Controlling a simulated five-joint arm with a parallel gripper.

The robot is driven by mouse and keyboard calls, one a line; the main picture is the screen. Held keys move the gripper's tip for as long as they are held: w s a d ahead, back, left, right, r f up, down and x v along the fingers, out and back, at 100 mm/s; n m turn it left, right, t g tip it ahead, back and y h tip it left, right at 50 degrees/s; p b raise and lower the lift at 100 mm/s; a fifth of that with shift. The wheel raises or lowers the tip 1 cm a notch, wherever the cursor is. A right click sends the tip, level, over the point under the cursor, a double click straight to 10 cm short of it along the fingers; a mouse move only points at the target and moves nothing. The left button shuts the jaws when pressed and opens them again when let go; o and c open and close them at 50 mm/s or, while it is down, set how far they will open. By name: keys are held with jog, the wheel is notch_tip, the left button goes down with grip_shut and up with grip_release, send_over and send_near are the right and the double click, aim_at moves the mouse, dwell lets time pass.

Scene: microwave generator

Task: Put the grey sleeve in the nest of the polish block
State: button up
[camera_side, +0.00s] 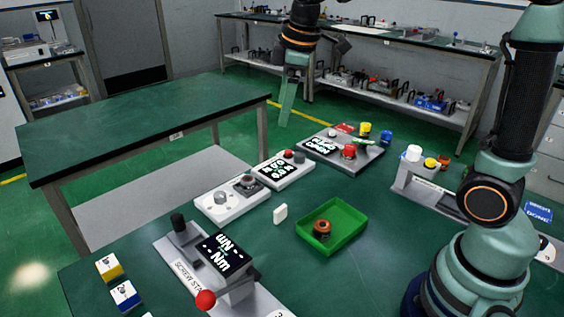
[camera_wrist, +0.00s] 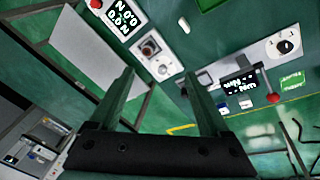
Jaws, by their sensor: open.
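My gripper (camera_side: 286,112) hangs high at the back of the side view, beyond the work table's far edge, open and empty. In the wrist view its two green fingers (camera_wrist: 160,88) stand wide apart. A pale block (camera_side: 232,208) lies on the table; I cannot read a label on it, so I cannot tell if it is the polish block. It carries a silvery round piece (camera_side: 220,197) and a dark square seat with a ring (camera_side: 247,182). The block also shows in the wrist view (camera_wrist: 143,30). A grey cylinder (camera_side: 299,157) stands on the display unit behind. Which piece is the grey sleeve is unclear.
A green tray (camera_side: 353,212) holds a brown ring-shaped part (camera_side: 322,229). A small white piece (camera_side: 280,213) stands between tray and block. The screw station (camera_side: 180,262) is in front, a display unit (camera_side: 275,171) behind, and a grey station with coloured buttons (camera_side: 368,160) farther back.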

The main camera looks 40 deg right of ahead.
jog(key=s+f+m+t, duration=0.2)
jog(key=s+f+m, duration=0.1)
jog(key=s+m, duration=0.6)
jog(key=s, duration=0.4)
jog(key=shift+s+d+t, duration=0.25)
jog(key=shift+s+t, duration=0.05)
